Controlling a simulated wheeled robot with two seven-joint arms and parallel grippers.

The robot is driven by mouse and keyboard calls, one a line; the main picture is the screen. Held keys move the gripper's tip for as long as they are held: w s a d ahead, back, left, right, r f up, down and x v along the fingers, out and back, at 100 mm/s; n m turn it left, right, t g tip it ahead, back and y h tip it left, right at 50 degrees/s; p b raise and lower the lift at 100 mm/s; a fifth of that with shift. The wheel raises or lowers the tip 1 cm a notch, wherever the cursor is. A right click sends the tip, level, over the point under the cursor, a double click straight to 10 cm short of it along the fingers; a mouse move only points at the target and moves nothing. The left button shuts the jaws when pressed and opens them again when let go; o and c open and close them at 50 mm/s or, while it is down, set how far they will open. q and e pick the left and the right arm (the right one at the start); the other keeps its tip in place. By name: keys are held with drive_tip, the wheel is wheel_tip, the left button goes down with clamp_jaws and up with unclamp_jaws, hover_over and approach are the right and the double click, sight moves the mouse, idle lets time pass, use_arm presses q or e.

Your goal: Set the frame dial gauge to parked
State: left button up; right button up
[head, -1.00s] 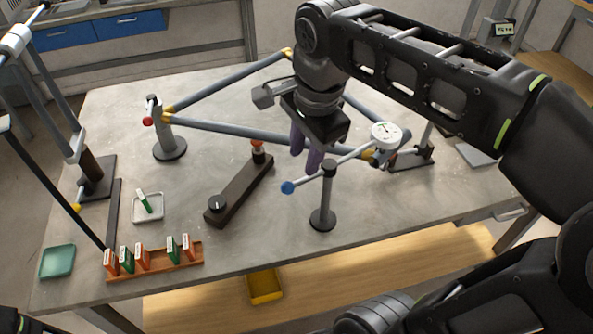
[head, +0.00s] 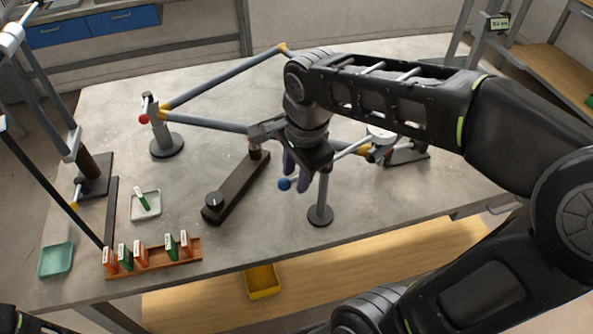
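The dial gauge (head: 381,133) has a round white face, partly hidden behind my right arm, at the right of the bicycle-like tube frame. A light rod slopes down-left from near the gauge to a blue ball (head: 284,184), beside a grey post on a round foot (head: 320,214). My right gripper (head: 296,170) points down with two purple fingers, slightly apart and seemingly empty. Its fingertips are just above and right of the blue ball in the picture; I cannot tell if they touch it. My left gripper is not in view.
The grey tube frame (head: 222,80) stands across the table. An orange rack (head: 160,261) of colored tags, a small tray (head: 146,213) and a green tray (head: 56,260) lie at left.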

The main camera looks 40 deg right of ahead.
drive_tip(key=shift+c, duration=0.2)
clamp_jaws()
idle(1.1)
